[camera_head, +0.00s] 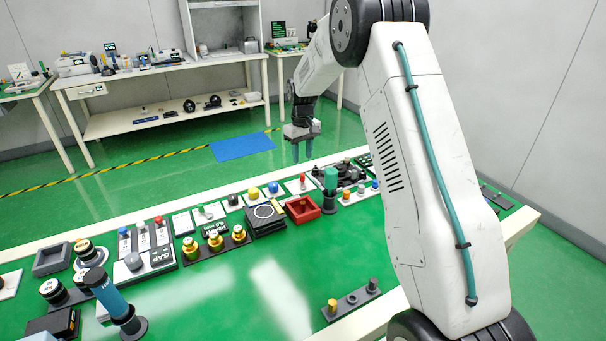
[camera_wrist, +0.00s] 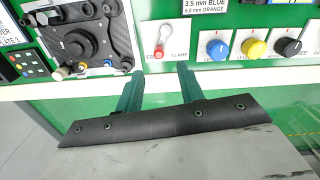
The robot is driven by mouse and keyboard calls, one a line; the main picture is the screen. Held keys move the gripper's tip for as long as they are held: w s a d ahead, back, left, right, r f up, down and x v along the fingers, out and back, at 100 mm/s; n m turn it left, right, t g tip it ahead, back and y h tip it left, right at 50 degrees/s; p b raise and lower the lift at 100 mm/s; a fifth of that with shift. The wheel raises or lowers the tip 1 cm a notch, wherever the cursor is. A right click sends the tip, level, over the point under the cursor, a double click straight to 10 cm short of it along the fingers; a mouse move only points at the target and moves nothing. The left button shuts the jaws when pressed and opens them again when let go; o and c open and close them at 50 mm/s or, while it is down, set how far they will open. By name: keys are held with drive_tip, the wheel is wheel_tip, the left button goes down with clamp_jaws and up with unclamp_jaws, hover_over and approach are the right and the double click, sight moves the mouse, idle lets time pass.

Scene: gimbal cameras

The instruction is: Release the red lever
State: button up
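The red lever (camera_wrist: 159,53) is a small lever with a red tip and a pale shaft. It sits on a white plate with red print and the word CLAMP, and its red tip points toward me. In the head view the red lever (camera_head: 302,178) stands among the panels along the table's far side. My gripper (camera_wrist: 160,72) is open, with two green fingers apart and nothing between them. The lever appears ahead of the gap between the fingertips, not touched. In the head view my gripper (camera_head: 302,153) hangs beyond the far edge, fingers pointing down.
A black round device (camera_wrist: 78,44) is left of the lever. Blue (camera_wrist: 218,48), yellow (camera_wrist: 254,48) and black (camera_wrist: 289,47) knobs are to its right. A red tray (camera_head: 302,209) and a green-topped upright tool (camera_head: 330,185) stand close by in the head view.

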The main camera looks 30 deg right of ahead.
sight(303, 174)
wheel_tip(303, 174, down, 8)
drive_tip(key=shift+w+d+f, duration=0.15)
drive_tip(key=shift+f, duration=0.1)
